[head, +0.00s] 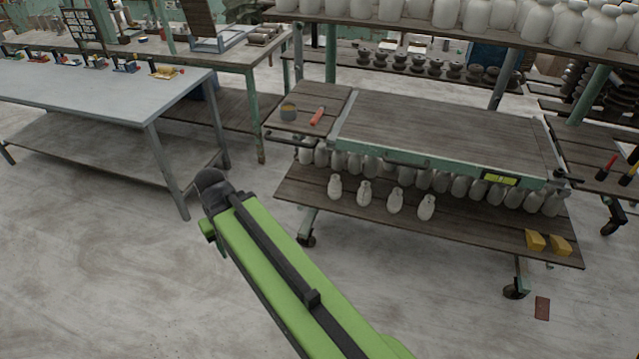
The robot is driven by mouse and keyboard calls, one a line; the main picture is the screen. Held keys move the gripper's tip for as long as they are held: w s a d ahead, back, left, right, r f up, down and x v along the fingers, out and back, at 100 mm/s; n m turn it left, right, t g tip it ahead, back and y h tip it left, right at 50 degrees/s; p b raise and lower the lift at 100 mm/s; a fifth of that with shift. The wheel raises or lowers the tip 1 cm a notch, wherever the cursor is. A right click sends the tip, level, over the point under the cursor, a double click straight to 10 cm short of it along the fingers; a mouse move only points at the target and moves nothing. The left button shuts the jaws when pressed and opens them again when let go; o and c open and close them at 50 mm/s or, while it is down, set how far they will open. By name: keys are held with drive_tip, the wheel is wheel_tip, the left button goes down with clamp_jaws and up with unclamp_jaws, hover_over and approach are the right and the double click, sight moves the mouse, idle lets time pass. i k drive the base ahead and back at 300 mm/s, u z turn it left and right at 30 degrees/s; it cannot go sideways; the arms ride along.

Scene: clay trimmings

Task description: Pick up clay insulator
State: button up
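Several pale, bottle-shaped clay pieces, which look like clay insulators (364,194), stand upright in a front row on the lower shelf (455,228) of a wheeled cart. More of the same shape are packed in rows behind them, partly hidden under the cart's top. Larger pale ones (476,15) stand on a high shelf at the top right. My green arm reaches up from the bottom middle toward the left and ends in a dark rounded joint, in front of and left of the cart. No gripper fingers show.
The wooden cart top (440,125) is mostly bare, with a red-handled tool (318,116) and a small tin (288,112) at its left. Yellow blocks (536,240) lie on the lower shelf. A grey table (90,95) stands left. The floor in front is mostly clear.

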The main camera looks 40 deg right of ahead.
sight(334, 188)
drive_tip(key=z, duration=0.05)
drive_tip(key=i, duration=1.3)
drive_tip(key=z, duration=0.45)
